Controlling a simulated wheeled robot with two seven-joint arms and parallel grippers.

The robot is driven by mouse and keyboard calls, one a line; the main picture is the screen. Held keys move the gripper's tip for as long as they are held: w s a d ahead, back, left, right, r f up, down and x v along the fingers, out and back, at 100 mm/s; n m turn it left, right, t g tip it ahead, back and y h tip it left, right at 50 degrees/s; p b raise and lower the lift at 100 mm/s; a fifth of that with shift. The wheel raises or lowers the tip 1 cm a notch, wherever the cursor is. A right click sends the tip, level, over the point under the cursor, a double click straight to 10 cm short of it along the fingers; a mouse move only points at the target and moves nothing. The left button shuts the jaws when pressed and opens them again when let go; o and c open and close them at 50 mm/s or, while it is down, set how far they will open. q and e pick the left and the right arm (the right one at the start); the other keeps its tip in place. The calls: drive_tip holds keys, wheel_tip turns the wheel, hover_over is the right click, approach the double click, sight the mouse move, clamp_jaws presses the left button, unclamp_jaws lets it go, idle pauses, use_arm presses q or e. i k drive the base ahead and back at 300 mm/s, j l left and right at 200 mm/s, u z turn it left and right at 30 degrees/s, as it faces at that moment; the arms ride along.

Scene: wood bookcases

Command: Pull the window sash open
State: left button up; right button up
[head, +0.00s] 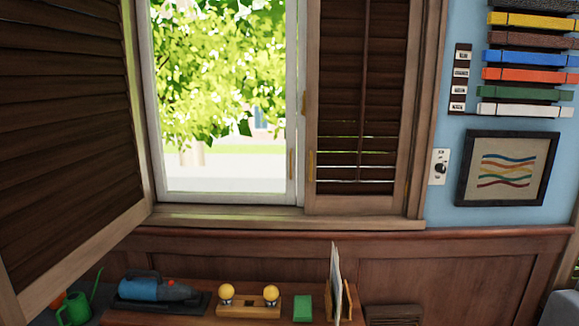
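The window sash (297,100) is a white frame around clear glass, with green leaves and a bright street outside. A small brass-coloured handle (291,165) sits low on its right upright. The sash looks closed or nearly flush in its frame; I cannot tell if it is slightly ajar. A dark slatted shutter (70,130) stands swung open into the room on the left. Another slatted shutter (362,100) covers the right part of the window and has a small brass handle (312,165). Neither of my grippers is in view.
Below the sill (280,217) a low wooden cabinet top holds a blue handheld device (155,288), a wooden stand with yellow knobs (248,301), a green block (302,308) and upright papers (335,280). A green watering can (75,308) is at lower left. A framed picture (507,168) hangs at right.

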sight(143, 8)
drive_tip(key=i+l+u, duration=0.1)
drive_tip(key=i+l, duration=0.35)
drive_tip(key=i, duration=0.2)
drive_tip(key=i+l+u, duration=0.15)
drive_tip(key=i+l, duration=0.4)
drive_tip(key=i, duration=0.05)
